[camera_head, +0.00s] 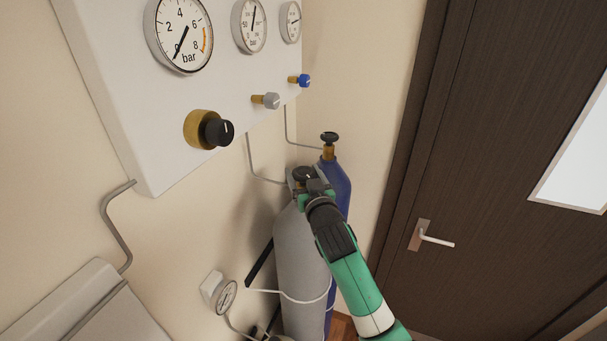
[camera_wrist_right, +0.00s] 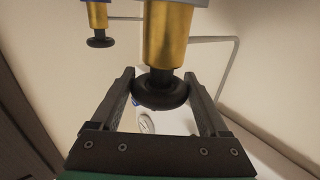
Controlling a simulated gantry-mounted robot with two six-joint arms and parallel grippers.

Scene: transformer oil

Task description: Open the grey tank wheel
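The grey tank (camera_head: 300,255) stands upright against the wall. Its dark round wheel (camera_head: 304,174) sits on top and is partly covered by my right gripper (camera_head: 312,186). In the right wrist view the black wheel (camera_wrist_right: 161,92) sits on a brass valve stem (camera_wrist_right: 167,35), between the fingers of the right gripper (camera_wrist_right: 161,88). The fingers lie along both sides of the wheel and appear to touch its rim. How far the wheel is turned cannot be seen. My left gripper is not in view.
A blue tank (camera_head: 338,187) with its own black wheel (camera_head: 329,137) stands close behind the grey one. A gauge panel (camera_head: 115,95) with a black knob (camera_head: 218,132) hangs above left. A dark door (camera_head: 480,160) is at right.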

